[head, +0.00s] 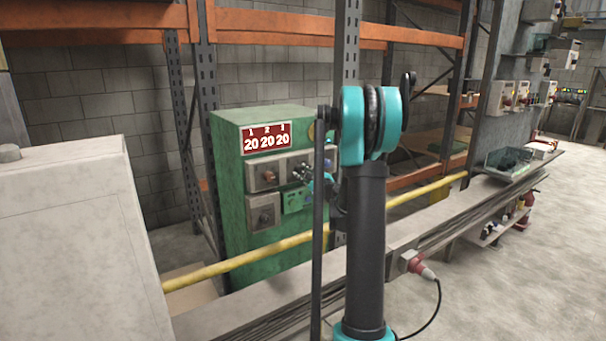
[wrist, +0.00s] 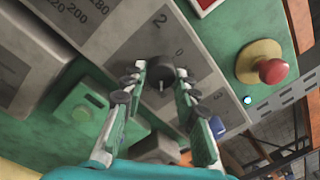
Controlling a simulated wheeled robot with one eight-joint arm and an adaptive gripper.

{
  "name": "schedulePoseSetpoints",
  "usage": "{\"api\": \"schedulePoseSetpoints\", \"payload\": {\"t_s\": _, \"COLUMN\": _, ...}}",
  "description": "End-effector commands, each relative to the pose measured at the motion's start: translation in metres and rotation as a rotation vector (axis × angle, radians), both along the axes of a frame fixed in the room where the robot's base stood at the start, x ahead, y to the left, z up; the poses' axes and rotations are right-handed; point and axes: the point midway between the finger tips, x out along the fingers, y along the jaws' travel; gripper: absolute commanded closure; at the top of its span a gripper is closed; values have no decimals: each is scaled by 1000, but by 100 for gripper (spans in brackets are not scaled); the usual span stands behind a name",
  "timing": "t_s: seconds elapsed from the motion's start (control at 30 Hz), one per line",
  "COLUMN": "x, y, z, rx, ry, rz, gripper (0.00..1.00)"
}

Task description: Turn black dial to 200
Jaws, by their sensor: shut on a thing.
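A black dial (wrist: 160,74) on a grey plate marked with digits such as 2 and 0 sits between my fingers in the wrist view. My gripper (wrist: 160,88) is shut on it; a pale pointer line shows on its face. Another grey plate (wrist: 60,28) with 120, 200 and 280 shows at the upper left; its knob is out of that view. In the head view my gripper (head: 316,180) is at the green cabinet (head: 232,170), hiding the dial it holds. A black dial (head: 264,218) at the lower left and a reddish dial (head: 269,177) above it stand clear of my gripper.
A red push button (wrist: 272,70) is right of the held dial, and a green box (wrist: 88,115) with a round button is left. In the head view a yellow rail (head: 245,257) runs before the cabinet. A red sign (head: 266,138) reads 20 20 20.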

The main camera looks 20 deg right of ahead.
Motion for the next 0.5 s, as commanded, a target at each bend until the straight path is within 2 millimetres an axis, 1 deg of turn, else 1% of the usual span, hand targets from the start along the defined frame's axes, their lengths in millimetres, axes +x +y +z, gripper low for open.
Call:
{"api": "schedulePoseSetpoints", "payload": {"t_s": 0.27, "x": -1, "y": -1, "z": -1, "rx": -2, "ry": 1, "rz": -1, "gripper": 100}}
{"api": "schedulePoseSetpoints", "payload": {"t_s": 0.3, "x": -1, "y": -1, "z": -1, "rx": -2, "ry": 1, "rz": -1, "gripper": 70}}
{"api": "schedulePoseSetpoints", "payload": {"t_s": 0.47, "x": -1, "y": 0, "z": -1, "rx": -2, "ry": 0, "rz": -1, "gripper": 50}}
{"api": "schedulePoseSetpoints", "payload": {"t_s": 0.5, "x": -1, "y": 0, "z": -1, "rx": -2, "ry": 0, "rz": -1, "gripper": 50}}
